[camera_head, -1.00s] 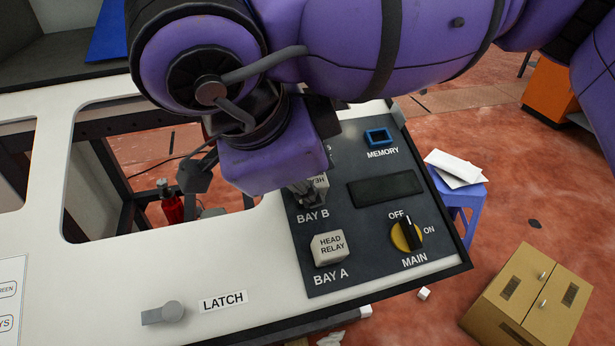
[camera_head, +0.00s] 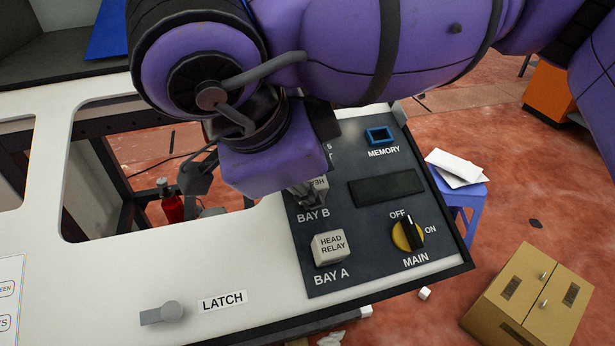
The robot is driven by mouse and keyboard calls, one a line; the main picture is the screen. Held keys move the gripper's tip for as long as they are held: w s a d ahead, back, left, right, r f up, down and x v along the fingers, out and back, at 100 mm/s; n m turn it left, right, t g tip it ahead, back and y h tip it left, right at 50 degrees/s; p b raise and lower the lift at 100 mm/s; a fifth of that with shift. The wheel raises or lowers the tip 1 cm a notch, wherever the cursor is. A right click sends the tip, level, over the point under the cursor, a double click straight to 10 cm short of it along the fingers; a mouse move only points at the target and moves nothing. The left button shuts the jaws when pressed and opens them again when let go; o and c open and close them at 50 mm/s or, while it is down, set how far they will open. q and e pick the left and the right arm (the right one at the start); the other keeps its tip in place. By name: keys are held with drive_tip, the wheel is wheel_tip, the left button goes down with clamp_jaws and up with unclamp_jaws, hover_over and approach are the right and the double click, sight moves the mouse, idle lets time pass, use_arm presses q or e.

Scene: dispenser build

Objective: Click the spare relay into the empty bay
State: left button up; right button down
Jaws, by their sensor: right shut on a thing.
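My right gripper (camera_head: 306,194) reaches down over the dark control panel (camera_head: 345,222) at the BAY B label. It is shut on a pale relay (camera_head: 319,186), whose lettering shows only in part. The gripper body hides most of this relay and the bay under it, so I cannot tell whether it is seated or just above. A second pale relay (camera_head: 329,248), marked HEAD RELAY, sits in BAY A. My left gripper is not in view.
The panel also has a yellow MAIN knob (camera_head: 407,236), a dark display (camera_head: 387,188) and a blue MEMORY socket (camera_head: 379,136). A grey latch handle (camera_head: 165,313) lies at the lower left. A cardboard box (camera_head: 530,300) and a blue stool (camera_head: 462,198) stand on the floor at right.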

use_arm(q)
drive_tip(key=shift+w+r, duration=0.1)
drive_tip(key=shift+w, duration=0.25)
use_arm(e)
drive_tip(key=c, duration=1.4)
unclamp_jaws()
drive_tip(key=shift+c, duration=0.2)
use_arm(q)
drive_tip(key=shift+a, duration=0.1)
use_arm(e)
drive_tip(key=shift+o, duration=0.3)
drive_tip(key=o, duration=0.5)
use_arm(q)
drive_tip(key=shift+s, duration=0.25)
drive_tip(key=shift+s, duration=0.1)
